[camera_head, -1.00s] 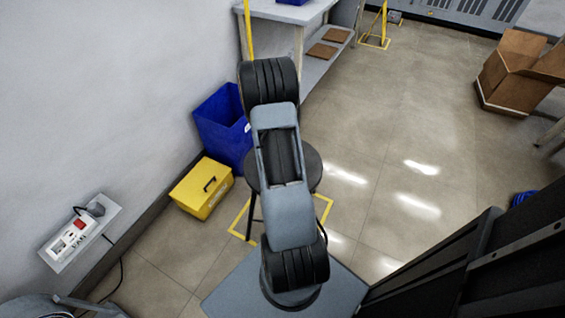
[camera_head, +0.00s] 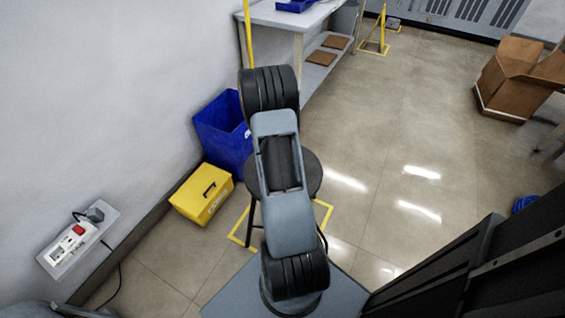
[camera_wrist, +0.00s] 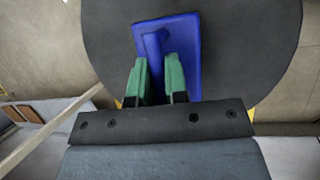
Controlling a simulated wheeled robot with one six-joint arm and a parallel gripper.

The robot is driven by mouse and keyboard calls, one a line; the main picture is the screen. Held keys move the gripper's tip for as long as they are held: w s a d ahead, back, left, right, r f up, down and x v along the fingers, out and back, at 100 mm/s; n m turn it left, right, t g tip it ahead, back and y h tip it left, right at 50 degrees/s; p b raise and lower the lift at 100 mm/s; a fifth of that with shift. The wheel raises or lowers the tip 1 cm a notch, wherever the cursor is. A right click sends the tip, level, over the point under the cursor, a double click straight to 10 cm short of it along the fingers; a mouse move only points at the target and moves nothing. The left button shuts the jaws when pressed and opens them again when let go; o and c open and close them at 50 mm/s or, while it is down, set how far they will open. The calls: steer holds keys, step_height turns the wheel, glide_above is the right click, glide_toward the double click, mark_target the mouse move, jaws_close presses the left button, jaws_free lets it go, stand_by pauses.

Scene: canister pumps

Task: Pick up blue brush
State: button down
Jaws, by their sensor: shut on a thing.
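The blue brush (camera_wrist: 186,32) shows in the wrist view as a flat blue rectangular body with a raised blue grip. My gripper (camera_wrist: 157,63) has green fingers, one on each side of that grip, and is shut on it. The round dark stool (camera_wrist: 240,40) seat lies behind the brush; I cannot tell whether the brush touches it. In the head view, my arm hides the gripper and the brush, and the stool (camera_head: 313,176) seat shows partly behind the arm.
A blue bin (camera_head: 222,135) and a yellow box (camera_head: 202,194) stand by the left wall. A white table (camera_head: 300,17) stands behind. A power strip (camera_head: 72,243) is on a wall shelf at left. The floor right of the stool is clear.

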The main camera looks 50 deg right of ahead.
steer(key=shift+r, duration=0.45)
step_height(320, 180, up, 2)
steer(key=shift+r+p, duration=0.15)
steer(key=shift+p, duration=0.6)
steer(key=s+a+r+p, duration=0.3)
steer(key=s+a+r, duration=0.4)
steer(key=a, duration=0.5)
step_height(320, 180, up, 3)
steer(key=shift+f+p, duration=0.1)
steer(key=shift+p, duration=0.25)
steer(key=c, duration=1.7)
jaws_free()
jaws_close()
